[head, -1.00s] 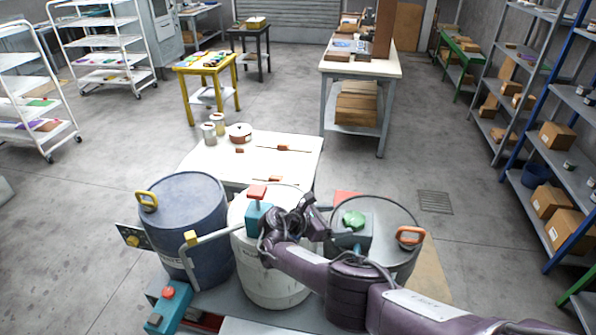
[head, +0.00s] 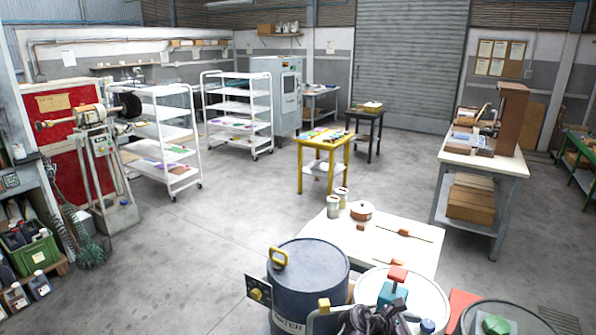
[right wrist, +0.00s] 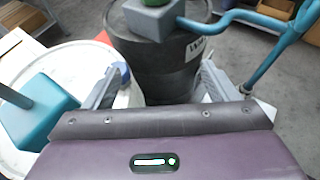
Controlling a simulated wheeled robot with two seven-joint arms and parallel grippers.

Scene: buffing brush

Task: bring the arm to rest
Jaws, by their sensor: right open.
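My right gripper (right wrist: 160,92) is open in the right wrist view, with its two grey fingers apart and nothing between them. It hangs near the white drum (right wrist: 70,65) and in front of the dark grey drum (right wrist: 160,60). In the head view, part of my right arm's dark end shows at the bottom edge, over the white drum (head: 430,300). The gripper's fingertips are hard to make out there. My left gripper is in neither view.
A blue drum (head: 308,265) with a yellow handle stands left of the white drum. A white table (head: 400,260) behind carries tins, a red-brown pot (head: 362,210) and brushes. A yellow table (head: 325,160) and white racks stand farther back.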

